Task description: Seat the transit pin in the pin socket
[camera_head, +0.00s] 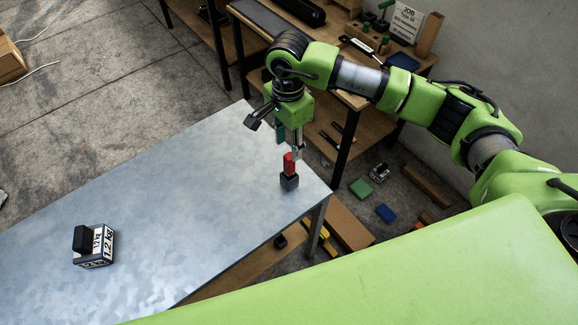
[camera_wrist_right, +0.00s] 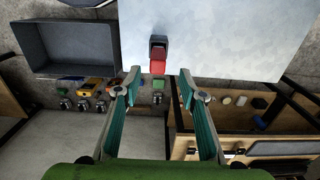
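The red transit pin (camera_head: 289,163) stands upright at a dark grey block, which looks like the pin socket (camera_head: 289,182), near the right edge of the metal table. I cannot tell how deep it sits. In the right wrist view the red pin (camera_wrist_right: 157,66) shows just beyond and between the fingertips, with the dark socket (camera_wrist_right: 158,42) behind it. My right gripper (camera_head: 290,146) is above the pin, fingers pointing down. Its fingers are spread in the wrist view (camera_wrist_right: 160,75), with a gap on both sides of the pin. My left gripper is out of view.
A black-and-white weight marked 1.2 kg (camera_head: 95,246) sits on the metal table (camera_head: 190,195) at left. The table between is clear. A wooden workbench (camera_head: 352,99) stands behind my right arm. Loose blocks lie on the floor. A dark tray (camera_wrist_right: 75,48) shows in the wrist view.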

